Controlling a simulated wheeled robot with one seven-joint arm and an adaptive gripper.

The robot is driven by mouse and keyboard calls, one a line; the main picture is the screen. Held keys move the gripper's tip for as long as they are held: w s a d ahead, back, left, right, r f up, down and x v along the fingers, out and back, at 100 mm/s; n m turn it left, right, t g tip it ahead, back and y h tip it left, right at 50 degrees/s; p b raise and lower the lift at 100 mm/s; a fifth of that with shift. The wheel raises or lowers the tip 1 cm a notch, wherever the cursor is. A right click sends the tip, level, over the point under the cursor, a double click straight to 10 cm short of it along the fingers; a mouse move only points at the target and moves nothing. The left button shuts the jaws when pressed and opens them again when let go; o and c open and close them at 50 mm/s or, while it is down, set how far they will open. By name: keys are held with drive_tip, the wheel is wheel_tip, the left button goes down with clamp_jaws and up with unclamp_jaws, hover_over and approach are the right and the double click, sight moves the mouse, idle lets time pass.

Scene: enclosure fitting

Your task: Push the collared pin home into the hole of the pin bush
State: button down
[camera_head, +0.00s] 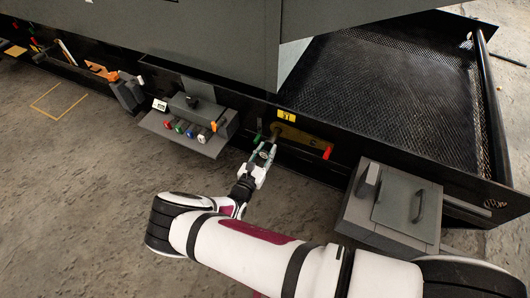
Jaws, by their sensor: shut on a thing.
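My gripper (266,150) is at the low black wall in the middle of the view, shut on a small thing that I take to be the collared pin. The pin is mostly hidden by the fingers and too small to make out clearly. A brass-coloured plate (302,139) is set in the wall just right of the fingertips, with a dark round part (276,132) at its left end that may be the pin bush. I cannot tell whether the pin touches it or how deep it sits.
A yellow label (286,117) is above the plate. A small green part (258,138) stands left of the fingers and a red one (326,153) right. A grey shelf (183,134) with coloured-ended pieces is at left; a grey box (395,205) with handles is at right.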

sight(274, 137)
drive_tip(key=shift+b+x, duration=0.75)
drive_tip(key=shift+x, duration=2.85)
drive_tip(key=c, duration=1.1)
unclamp_jaws()
drive_tip(key=shift+s+f, duration=0.1)
drive_tip(key=v, duration=1.1)
drive_tip(key=shift+s+a, duration=0.15)
drive_tip(key=shift+s, duration=0.2)
